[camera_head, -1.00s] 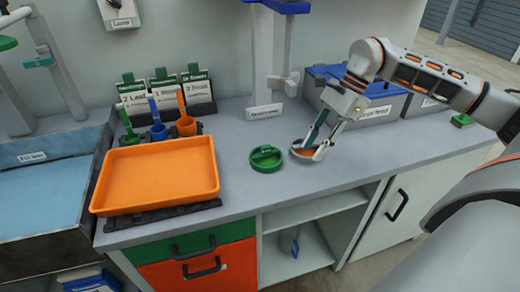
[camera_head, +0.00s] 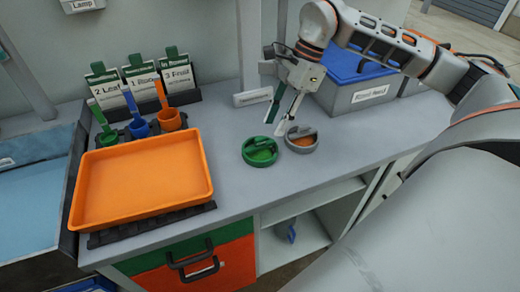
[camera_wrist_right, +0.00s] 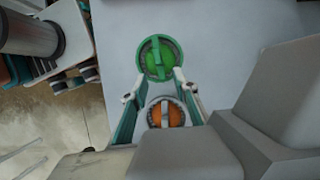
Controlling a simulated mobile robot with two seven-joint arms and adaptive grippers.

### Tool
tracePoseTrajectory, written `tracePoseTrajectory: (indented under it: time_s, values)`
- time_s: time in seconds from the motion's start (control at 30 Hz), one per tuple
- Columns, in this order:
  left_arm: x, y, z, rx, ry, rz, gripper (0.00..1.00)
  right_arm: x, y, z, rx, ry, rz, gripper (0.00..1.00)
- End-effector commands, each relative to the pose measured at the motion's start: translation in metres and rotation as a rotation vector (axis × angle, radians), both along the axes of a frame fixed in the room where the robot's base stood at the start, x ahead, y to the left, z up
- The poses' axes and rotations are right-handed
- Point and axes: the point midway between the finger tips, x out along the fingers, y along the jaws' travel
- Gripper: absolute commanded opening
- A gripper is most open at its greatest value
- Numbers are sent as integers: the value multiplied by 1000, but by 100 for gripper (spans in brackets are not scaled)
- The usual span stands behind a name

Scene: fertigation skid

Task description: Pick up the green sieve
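The green sieve (camera_head: 260,151) is a round green dish with a bar handle across its top. It lies flat on the grey bench, right of the orange tray; it also shows in the right wrist view (camera_wrist_right: 159,59), just beyond the fingertips. A second round sieve, grey with an orange inside (camera_head: 301,139), lies beside it on the right; in the wrist view it (camera_wrist_right: 166,115) shows between the fingers. My right gripper (camera_head: 276,127) is open and empty, above the bench near both sieves, touching neither as far as I can tell. My left gripper is not in view.
The orange tray (camera_head: 141,177) sits on a black base at the left. Green, blue and orange scoops (camera_head: 138,123) and numbered cards stand behind it. A grey box with a blue lid (camera_head: 358,93) stands behind the right arm. The bench's front is clear.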

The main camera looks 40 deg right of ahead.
Motion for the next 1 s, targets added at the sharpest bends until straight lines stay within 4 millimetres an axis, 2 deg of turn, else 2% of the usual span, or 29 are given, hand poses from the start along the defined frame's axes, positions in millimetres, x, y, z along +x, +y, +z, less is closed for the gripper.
tracePoseTrajectory:
  time_s: [0.03,0.2,0.37,0.73,0.97,1.0]
  values:
    - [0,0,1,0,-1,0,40,1,10,1,3,-3,4,29]
    - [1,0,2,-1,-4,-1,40,4,26,1,1,-2,1,29]
    - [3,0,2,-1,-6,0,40,5,31,-3,0,0,-1,29]
    - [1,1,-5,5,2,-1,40,7,47,-45,1,2,0,29]
    - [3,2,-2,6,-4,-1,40,8,48,-46,1,-2,-1,29]
    - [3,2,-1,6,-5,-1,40,8,48,-46,1,-2,-1,24]
